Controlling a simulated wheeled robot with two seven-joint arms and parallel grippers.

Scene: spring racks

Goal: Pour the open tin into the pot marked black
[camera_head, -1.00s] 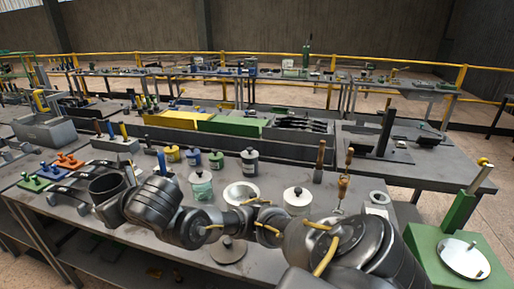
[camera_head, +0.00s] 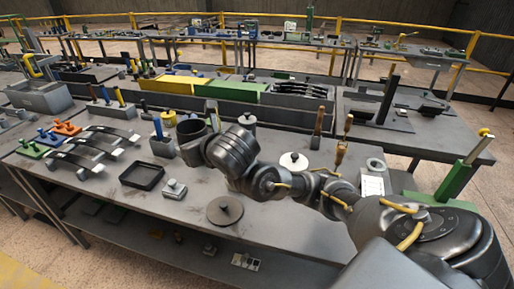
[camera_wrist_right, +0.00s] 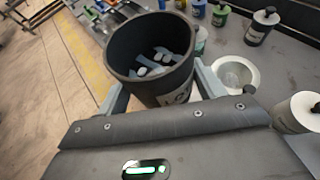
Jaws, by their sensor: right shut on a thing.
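My right gripper (camera_wrist_right: 160,92) is shut around an open dark grey tin (camera_wrist_right: 140,48) with grey and white pieces inside. The tin, with a partly hidden label, is roughly upright; it also shows in the head view (camera_head: 191,138). Beyond it in the wrist view are an open white pot (camera_wrist_right: 250,84), a dark pot with a black lid (camera_wrist_right: 260,30), a green pot (camera_wrist_right: 221,14) and a blue pot (camera_wrist_right: 198,9). A white lidded pot (camera_wrist_right: 294,112) stands at right. Pot labels are unreadable. My left gripper is out of view.
A loose round lid with a knob (camera_head: 224,211) lies near the table's front edge. A black tray (camera_head: 142,176) and a small metal block (camera_head: 174,189) sit to its left. Upright wooden-handled tools (camera_head: 341,153) stand at right. My right arm hides part of the pot area.

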